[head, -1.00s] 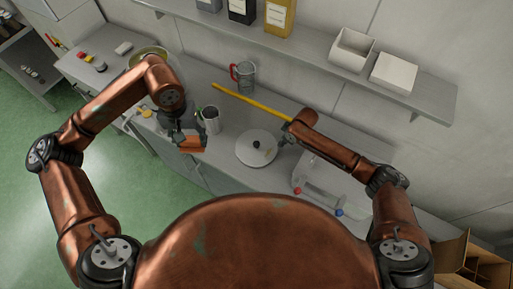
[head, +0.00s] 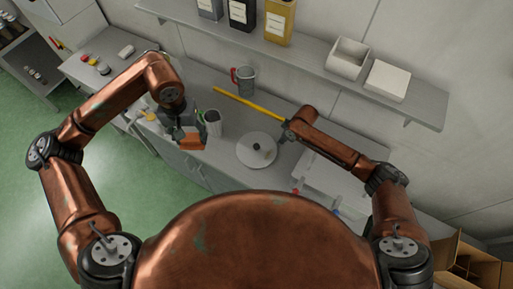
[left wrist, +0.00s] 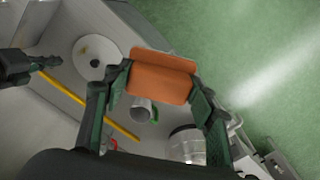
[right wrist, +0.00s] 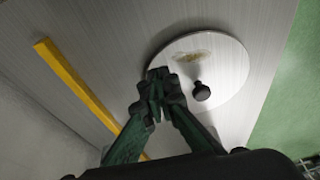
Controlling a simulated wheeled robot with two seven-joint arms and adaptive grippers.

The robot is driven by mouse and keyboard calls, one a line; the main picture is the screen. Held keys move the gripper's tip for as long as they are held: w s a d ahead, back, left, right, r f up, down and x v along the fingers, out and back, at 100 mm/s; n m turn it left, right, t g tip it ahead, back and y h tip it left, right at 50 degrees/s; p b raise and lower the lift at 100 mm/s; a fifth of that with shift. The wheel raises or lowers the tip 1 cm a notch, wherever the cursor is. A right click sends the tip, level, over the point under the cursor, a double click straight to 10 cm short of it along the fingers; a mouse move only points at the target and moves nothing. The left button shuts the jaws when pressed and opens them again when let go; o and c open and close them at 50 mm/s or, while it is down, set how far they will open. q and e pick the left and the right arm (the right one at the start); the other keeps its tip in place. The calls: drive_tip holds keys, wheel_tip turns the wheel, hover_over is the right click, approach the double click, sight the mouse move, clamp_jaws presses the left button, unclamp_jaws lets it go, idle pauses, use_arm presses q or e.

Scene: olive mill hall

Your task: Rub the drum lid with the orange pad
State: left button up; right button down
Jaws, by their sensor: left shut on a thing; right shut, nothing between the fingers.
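The drum lid (head: 250,158) is a pale round disc with a black knob (right wrist: 202,92), lying flat on the grey counter. A brownish smear (right wrist: 194,56) marks it near its edge in the right wrist view. My left gripper (left wrist: 160,80) is shut on the orange pad (left wrist: 161,65); in the head view the pad (head: 191,143) is held left of the lid, apart from it. My right gripper (right wrist: 160,78) is shut and empty, at the lid's edge by the smear in the picture; whether it touches the lid I cannot tell.
A metal cup (head: 213,124) stands close beside the left gripper. Behind are a red-handled jug (head: 245,78) and a yellow bar (head: 245,102) reaching toward the right gripper. A shelf (head: 310,62) with tins and white boxes runs above. Clear counter lies between cup and lid.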

drive_tip(key=shift+r, duration=0.45)
drive_tip(key=v, duration=1.2)
